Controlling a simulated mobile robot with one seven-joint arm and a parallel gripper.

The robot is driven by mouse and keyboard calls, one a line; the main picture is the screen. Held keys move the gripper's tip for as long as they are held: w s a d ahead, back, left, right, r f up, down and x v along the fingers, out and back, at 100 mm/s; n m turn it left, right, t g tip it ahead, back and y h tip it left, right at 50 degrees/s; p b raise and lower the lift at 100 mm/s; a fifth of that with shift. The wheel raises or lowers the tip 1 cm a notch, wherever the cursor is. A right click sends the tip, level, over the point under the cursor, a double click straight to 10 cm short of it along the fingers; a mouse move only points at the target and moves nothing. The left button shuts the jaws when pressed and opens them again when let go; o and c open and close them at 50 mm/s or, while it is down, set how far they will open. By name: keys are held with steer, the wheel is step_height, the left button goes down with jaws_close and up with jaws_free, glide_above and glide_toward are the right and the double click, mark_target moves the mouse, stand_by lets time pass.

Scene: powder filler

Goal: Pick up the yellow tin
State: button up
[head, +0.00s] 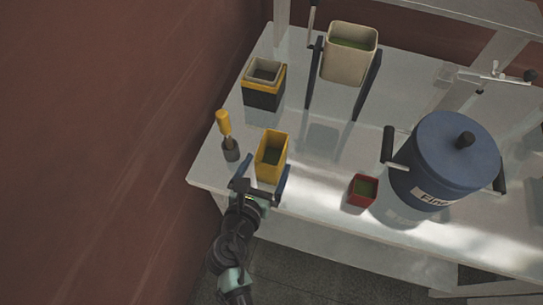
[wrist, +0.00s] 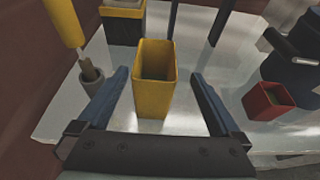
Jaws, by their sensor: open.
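The yellow tin (head: 272,158) is a tall, open-topped square box standing upright near the table's front left edge in the head view. It also shows in the wrist view (wrist: 155,92), straight ahead of my gripper. My gripper (head: 261,176) is open at the near side of the tin. In the wrist view its two blue fingers (wrist: 161,80) point forward, one on each side of the tin, with a visible gap on both sides. Whether the fingertips reach past the tin's front face is hard to tell.
A brush with a yellow handle (head: 223,124) stands in a small dark holder left of the tin. A black and yellow box (head: 262,96) stands behind. A small red tin (head: 362,191) and a blue lidded drum (head: 455,160) stand right. A beige hopper (head: 349,62) hangs on dark posts behind.

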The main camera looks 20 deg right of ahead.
mark_target(277, 138)
steer(key=shift+a+x, duration=0.15)
steer(key=shift+x, duration=1.65)
steer(key=shift+a+x, duration=0.15)
steer(key=shift+x, duration=1.65)
steer(key=shift+w+f, duration=0.1)
jaws_close()
